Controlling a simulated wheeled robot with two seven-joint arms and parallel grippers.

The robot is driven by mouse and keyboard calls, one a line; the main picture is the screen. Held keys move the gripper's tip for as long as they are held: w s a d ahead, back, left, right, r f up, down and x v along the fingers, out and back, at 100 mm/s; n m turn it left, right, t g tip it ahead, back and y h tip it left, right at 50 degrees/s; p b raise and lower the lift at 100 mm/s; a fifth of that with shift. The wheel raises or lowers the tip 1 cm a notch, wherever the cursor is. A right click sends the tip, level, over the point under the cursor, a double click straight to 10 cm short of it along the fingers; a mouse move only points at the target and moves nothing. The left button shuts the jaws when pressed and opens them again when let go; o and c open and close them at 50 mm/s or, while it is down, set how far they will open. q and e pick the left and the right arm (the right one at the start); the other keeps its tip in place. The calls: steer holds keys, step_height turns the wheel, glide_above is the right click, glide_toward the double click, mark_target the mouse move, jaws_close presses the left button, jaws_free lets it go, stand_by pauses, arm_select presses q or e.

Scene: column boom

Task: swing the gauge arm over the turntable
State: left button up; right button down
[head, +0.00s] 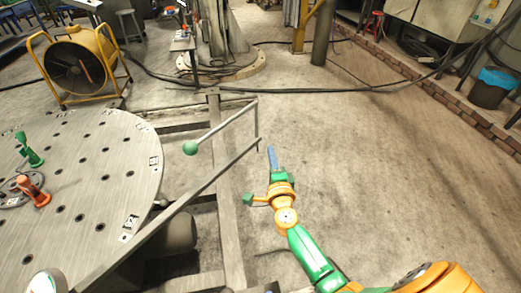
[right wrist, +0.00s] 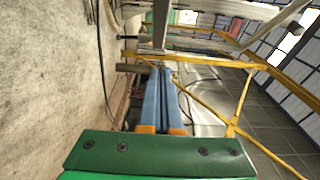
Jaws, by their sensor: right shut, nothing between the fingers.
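The turntable (head: 95,165) is a large round grey metal plate with holes at the left of the head view. The gauge arm (head: 225,123) is a thin metal bar with a green ball (head: 190,148) at its left end. In the picture the ball lies just right of the turntable's edge. The bar's other end joins a short thin post above a long slanted beam (head: 190,198). My right gripper (head: 271,152), with blue fingers, is shut and empty, right of the beam's far end and apart from it. Its fingers (right wrist: 164,100) lie together in the right wrist view. My left gripper is not in view.
A green clamp (head: 30,152) and an orange clamp (head: 34,190) stand on the turntable. A yellow-framed fan (head: 80,65) is behind it. A metal floor frame (head: 228,200) runs beneath the beam. Cables cross the floor farther back. The concrete floor at right is clear.

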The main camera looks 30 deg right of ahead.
mark_target(259, 140)
steer(key=w, duration=0.1)
steer(key=w+a, duration=0.1)
steer(key=w, duration=0.1)
steer(key=shift+w+a+f+b, duration=0.1)
steer(key=shift+w+a+b, duration=0.05)
steer(key=shift+a+b, duration=0.15)
steer(key=shift+w+a, duration=0.1)
steer(key=shift+w, duration=0.05)
